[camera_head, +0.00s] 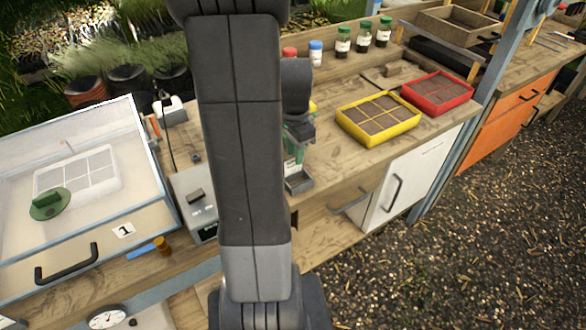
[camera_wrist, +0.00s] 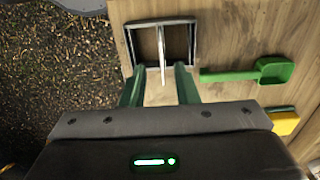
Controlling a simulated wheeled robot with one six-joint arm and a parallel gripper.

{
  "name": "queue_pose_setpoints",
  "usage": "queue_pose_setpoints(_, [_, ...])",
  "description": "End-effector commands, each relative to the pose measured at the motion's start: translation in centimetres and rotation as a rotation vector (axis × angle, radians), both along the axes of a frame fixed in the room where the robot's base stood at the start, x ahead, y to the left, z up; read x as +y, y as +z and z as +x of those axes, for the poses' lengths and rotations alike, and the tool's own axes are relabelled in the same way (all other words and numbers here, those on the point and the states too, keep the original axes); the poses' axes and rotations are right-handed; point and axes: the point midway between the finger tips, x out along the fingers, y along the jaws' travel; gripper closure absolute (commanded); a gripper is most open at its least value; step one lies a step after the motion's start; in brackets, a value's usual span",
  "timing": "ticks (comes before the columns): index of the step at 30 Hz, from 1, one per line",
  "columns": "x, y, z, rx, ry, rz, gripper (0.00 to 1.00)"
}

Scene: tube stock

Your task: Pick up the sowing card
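A thin pale upright piece, likely the sowing card (camera_wrist: 162,48), shows nearly edge-on in the wrist view, standing in a small grey open holder (camera_wrist: 136,46). In the head view the grey holder (camera_head: 300,183) sits on the bench's front edge, just below my gripper (camera_head: 296,140); a pale, partly green face shows there, but I cannot tell card from finger. In the wrist view my gripper (camera_wrist: 159,82) points at the holder. Its two green fingers stand apart, either side of the card's line, with no contact visible.
A green scoop (camera_wrist: 272,71) lies right of the fingers in the wrist view. In the head view, a yellow tray (camera_head: 345,128) and red tray (camera_head: 410,98) stand right, a scale (camera_head: 190,190) and clear-lidded box (camera_head: 150,190) left. Several jars stand behind. My arm hides the middle.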

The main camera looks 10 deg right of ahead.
Motion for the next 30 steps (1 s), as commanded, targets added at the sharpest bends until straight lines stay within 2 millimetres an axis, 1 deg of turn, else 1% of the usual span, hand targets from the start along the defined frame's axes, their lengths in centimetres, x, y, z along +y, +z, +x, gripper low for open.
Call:
queue_pose_setpoints(4, [0.1, -1.0, 0.0, 0.002, 0.001, 0.0, 0.73])
queue_pose_setpoints(12, [0.4, -4.6, 0.0, 0.004, 0.0, 0.001, 0.73])
queue_pose_setpoints(16, [0.4, -5.3, 0.1, 0.001, 0.0, 0.001, 0.73])
queue_pose_setpoints(23, [0.4, -5.4, 0.1, -0.001, 0.0, 0.0, 0.73])
queue_pose_setpoints(27, [0.4, -5.4, 0.1, 0.0, 0.0, 0.0, 1.0])
queue_pose_setpoints(30, [0.4, -5.4, 0.1, 0.0, 0.0, 0.0, 1.0])
